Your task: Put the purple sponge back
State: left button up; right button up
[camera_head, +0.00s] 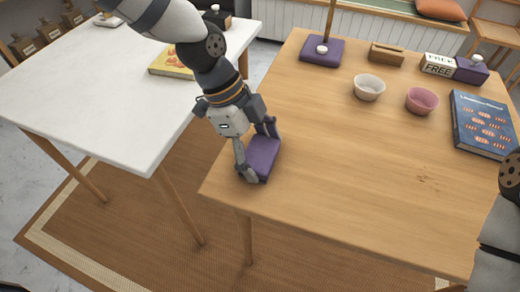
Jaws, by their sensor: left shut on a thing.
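The purple sponge (263,157) is a small block at the left front edge of the wooden table. My left gripper (257,158) comes down from the upper left and is shut on the sponge, with one finger on either side of it. I cannot tell whether the sponge touches the table top or is held just above it. My right gripper is not in view; only part of my right arm shows at the right edge.
The wooden table (330,190) is clear in front. Behind are a purple base (321,52) with a pole, a wooden holder (387,54), a white bowl (369,87), a pink bowl (422,100), a sign (438,67), a purple box (471,69) and a blue book (484,124). A white table (110,90) stands left, across a gap.

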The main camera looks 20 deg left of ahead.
pick_arm(q)
jog(key=shift+f, duration=0.2)
jog(key=o, duration=1.1)
jog(key=shift+r, duration=0.35)
jog(key=p+v, duration=0.1)
jog(key=v, duration=1)
jog(key=shift+a+r+p, duration=0.15)
jog(key=shift+r+p, duration=0.15)
jog(key=shift+r, duration=0.05)
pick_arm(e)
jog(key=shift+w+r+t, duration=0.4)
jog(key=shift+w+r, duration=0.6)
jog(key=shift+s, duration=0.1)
